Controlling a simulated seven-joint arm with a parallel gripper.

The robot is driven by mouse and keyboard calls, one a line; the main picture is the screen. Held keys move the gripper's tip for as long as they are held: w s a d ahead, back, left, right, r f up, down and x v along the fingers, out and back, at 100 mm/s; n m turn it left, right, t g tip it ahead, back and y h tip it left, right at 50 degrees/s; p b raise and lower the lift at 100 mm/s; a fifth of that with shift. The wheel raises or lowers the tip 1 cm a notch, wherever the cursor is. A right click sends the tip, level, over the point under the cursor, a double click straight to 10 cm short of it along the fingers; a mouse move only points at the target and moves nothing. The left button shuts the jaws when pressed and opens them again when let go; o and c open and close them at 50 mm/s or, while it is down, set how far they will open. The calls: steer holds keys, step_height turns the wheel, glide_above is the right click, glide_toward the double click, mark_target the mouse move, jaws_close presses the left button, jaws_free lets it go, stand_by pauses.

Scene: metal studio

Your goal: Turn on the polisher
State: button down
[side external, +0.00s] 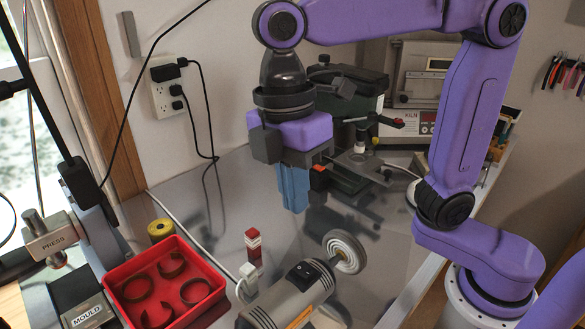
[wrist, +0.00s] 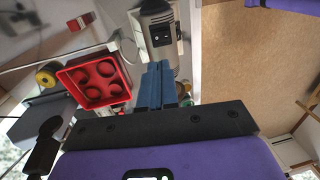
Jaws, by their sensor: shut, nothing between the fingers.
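The polisher (side external: 290,295) is a grey cylindrical motor lying on the metal bench at the bottom centre, with a white layered buffing wheel (side external: 344,250) on its far end. A dark switch (side external: 304,271) sits on top of its body. The polisher also shows at the top of the wrist view (wrist: 154,22), with its dark switch (wrist: 163,37) facing the camera. My gripper (side external: 296,208) has blue fingers pressed together, empty, pointing down above the bench behind the polisher, apart from it. In the wrist view the fingertips (wrist: 157,66) appear just below the polisher.
A red tray (side external: 200,262) with several dark rings lies left of the polisher. A small red and white block stack (side external: 253,246) stands between them. A yellow roll (side external: 160,230), a press (side external: 50,236) and a mould (side external: 88,312) are left. A green machine (side external: 352,82) and kiln (side external: 420,122) stand behind.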

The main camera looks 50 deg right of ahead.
mark_target(309, 274)
steer(key=shift+w+r, duration=0.15)
steer(key=shift+r, duration=1.4)
steer(key=shift+s, duration=0.7)
steer(key=f, duration=0.4)
steer(key=s+f, duration=0.1)
steer(key=f, duration=0.9)
steer(key=shift+s, duration=0.35)
